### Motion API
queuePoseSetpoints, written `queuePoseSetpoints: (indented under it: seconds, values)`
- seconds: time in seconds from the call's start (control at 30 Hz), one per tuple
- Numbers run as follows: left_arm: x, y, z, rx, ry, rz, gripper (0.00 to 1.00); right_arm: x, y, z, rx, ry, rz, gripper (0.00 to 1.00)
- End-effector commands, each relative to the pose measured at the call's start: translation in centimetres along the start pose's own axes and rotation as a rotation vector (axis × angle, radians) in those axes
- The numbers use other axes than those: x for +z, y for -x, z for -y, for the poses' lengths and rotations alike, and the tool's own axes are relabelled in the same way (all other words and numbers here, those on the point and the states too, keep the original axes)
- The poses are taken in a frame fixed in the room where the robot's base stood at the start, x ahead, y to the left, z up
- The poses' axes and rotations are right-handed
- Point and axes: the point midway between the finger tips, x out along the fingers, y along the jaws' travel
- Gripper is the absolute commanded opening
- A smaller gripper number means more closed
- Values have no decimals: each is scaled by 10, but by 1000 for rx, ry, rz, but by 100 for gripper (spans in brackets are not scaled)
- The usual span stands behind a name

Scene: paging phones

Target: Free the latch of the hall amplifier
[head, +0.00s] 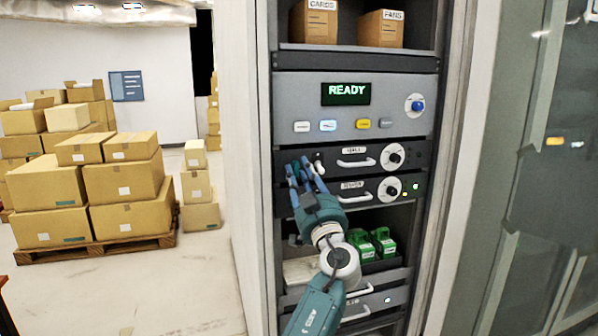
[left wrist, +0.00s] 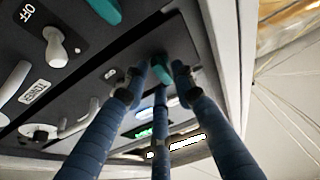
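Two black amplifier units sit in the rack, an upper one (head: 355,153) and a lower one (head: 352,187), each with a handle and a round dial. Their small labels are too blurred to read surely. My left gripper (head: 303,172) reaches up to the left end of these units. In the left wrist view, its blue fingers (left wrist: 155,85) stand apart around a small teal piece (left wrist: 162,70), likely a latch; contact is unclear. Another teal piece (left wrist: 105,10) is at the top edge, near a pale toggle (left wrist: 60,48) marked OFF. My right gripper is out of view.
A grey panel (head: 390,92) above shows READY, with several buttons and a blue knob (head: 417,105). Green devices (head: 372,243) stand on a lower shelf. The rack's side wall (head: 250,150) is close at left.

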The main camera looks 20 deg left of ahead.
Motion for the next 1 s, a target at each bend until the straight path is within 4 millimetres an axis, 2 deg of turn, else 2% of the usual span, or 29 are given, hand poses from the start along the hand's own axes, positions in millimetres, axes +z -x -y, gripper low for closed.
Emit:
queuePoseSetpoints:
  seconds: [0.03,0.17,0.57,0.83,1.0]
  values:
    - [0,0,0,0,0,0,27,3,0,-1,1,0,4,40]
    - [0,0,0,1,0,0,1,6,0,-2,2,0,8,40]
    - [0,0,1,17,-38,0,0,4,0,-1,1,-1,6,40]
    - [0,0,2,82,-192,-2,0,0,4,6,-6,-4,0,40]
    - [-3,-1,3,140,-336,-2,0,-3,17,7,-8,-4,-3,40]
